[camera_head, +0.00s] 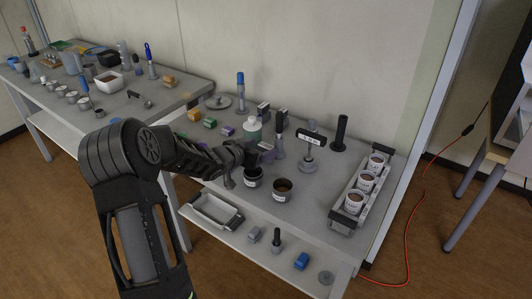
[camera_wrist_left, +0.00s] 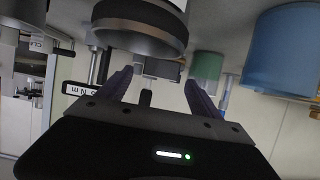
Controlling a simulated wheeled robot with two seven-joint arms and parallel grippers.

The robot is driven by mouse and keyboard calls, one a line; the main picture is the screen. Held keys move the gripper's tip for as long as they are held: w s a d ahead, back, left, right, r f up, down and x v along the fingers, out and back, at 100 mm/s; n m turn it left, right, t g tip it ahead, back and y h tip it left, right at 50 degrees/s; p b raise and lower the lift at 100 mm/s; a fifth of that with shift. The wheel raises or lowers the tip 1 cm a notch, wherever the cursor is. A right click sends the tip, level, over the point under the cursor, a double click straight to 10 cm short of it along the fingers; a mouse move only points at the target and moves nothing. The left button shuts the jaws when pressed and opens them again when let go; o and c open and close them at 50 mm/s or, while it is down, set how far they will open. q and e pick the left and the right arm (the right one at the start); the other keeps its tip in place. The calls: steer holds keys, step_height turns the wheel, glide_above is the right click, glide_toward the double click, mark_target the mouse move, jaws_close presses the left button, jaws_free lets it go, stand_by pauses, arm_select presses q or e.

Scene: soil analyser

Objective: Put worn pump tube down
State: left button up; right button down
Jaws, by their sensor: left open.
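My left gripper (camera_head: 262,158) reaches over the table beside the dark cups, partly hidden by its own wrist. In the left wrist view its two purple fingers (camera_wrist_left: 160,93) stand apart, so it is open. A small dark upright piece (camera_wrist_left: 146,98) shows between the fingers, but I cannot tell what it is or whether it is touched. I cannot pick out the worn pump tube for certain in either view. A large dark cylindrical thing (camera_wrist_left: 140,28) is close to the fingers in the wrist view. My right gripper is not in view.
Two dark cups, one left (camera_head: 253,180) and one right (camera_head: 282,191), stand near the front edge. A rack (camera_head: 343,221) of white cups is at the right. A green-white bottle (camera_head: 252,131) stands behind the gripper.

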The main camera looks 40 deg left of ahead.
mark_target(264, 147)
arm_select(q)
steer(key=x, duration=0.3)
steer(key=shift+w+f, duration=0.2)
steer(key=shift+c, duration=0.5)
jaws_close()
stand_by(0.5)
